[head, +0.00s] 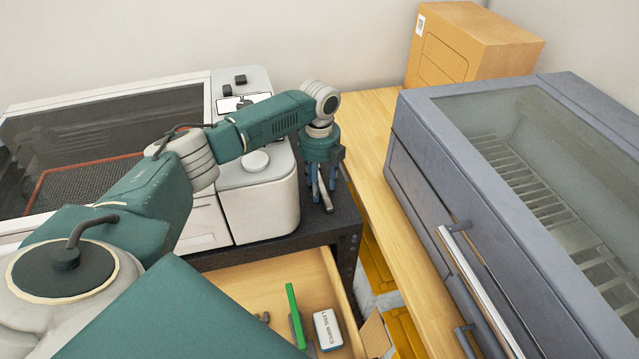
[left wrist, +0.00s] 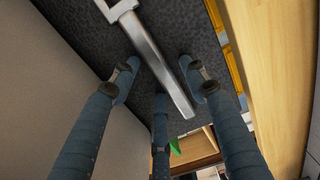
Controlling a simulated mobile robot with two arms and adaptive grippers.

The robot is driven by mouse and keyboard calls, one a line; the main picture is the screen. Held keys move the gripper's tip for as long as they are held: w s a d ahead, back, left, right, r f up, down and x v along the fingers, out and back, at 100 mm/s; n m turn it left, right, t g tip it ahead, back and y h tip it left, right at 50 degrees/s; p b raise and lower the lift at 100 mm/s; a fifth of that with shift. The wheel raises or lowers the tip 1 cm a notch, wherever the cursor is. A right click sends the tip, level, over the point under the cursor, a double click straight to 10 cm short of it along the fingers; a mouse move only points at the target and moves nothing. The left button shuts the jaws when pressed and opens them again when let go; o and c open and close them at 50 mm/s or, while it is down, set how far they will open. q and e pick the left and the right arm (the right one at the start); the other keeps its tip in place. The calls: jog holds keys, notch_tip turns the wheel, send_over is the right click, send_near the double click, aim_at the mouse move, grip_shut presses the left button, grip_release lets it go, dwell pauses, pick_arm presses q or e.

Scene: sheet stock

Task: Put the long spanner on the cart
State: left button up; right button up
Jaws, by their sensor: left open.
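The long spanner (left wrist: 157,62) is a silver metal bar with an open jaw end at the top of the left wrist view. It lies on a dark speckled top (head: 290,239). In the head view only a short grey end of the spanner (head: 327,203) shows below the fingers. My left gripper (head: 322,186) points down over it, open, its blue-grey fingers spread around the bar; the fingers also show in the left wrist view (left wrist: 163,84). Whether they touch it I cannot tell. I cannot make out a cart. My right gripper is not in view.
A white machine with a dark lid (head: 257,205) stands close beside the left gripper. An open wooden drawer (head: 250,281) below holds a green item (head: 293,312) and a small white box (head: 327,329). A grey-blue lidded machine (head: 420,165) and a cardboard box (head: 500,50) stand at right on a wooden bench (head: 362,135).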

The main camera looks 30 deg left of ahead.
aim_at(320, 187)
pick_arm(q)
notch_tip(320, 187, up, 12)
jog(key=b, duration=0.3)
jog(key=shift+r, duration=0.2)
dwell(0.3)
